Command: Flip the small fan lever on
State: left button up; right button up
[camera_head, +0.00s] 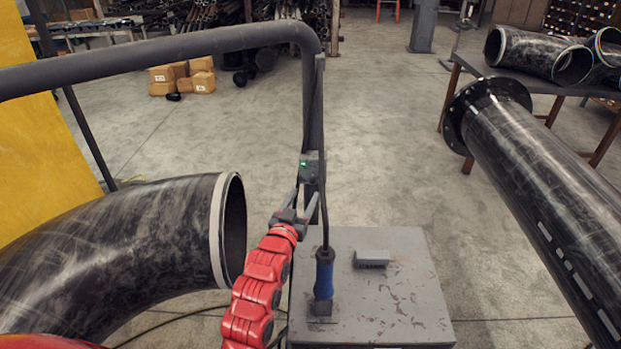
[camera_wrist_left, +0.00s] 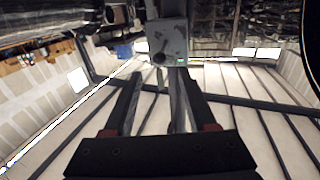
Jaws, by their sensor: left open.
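A small grey switch box (camera_head: 311,168) with a green light is fixed to the dark upright post in the head view. In the left wrist view the grey box (camera_wrist_left: 168,38) is at top centre, with a small round knob or lever end (camera_wrist_left: 159,58) on its face and the green light at its lower right. Whether the lever is up or down I cannot tell. My left gripper (camera_head: 307,188) is open and empty, just below and in front of the box. Its fingers (camera_wrist_left: 160,78) lie either side of the knob's line in the wrist view. My right gripper is not in view.
A grey metal cabinet (camera_head: 395,290) with a blue-handled tool (camera_head: 324,275) stands below. A large black pipe elbow (camera_head: 130,250) is at left, a flanged black pipe (camera_head: 540,170) at right. A thick grey rail (camera_head: 160,50) crosses the upper left. Open floor lies beyond.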

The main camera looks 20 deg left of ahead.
aim_at(311, 182)
pick_arm(q)
jog(key=w+p, duration=0.2)
jog(key=w, duration=0.4)
jog(key=shift+w+f, duration=0.1)
jog(key=shift+w, duration=0.35)
grip_shut()
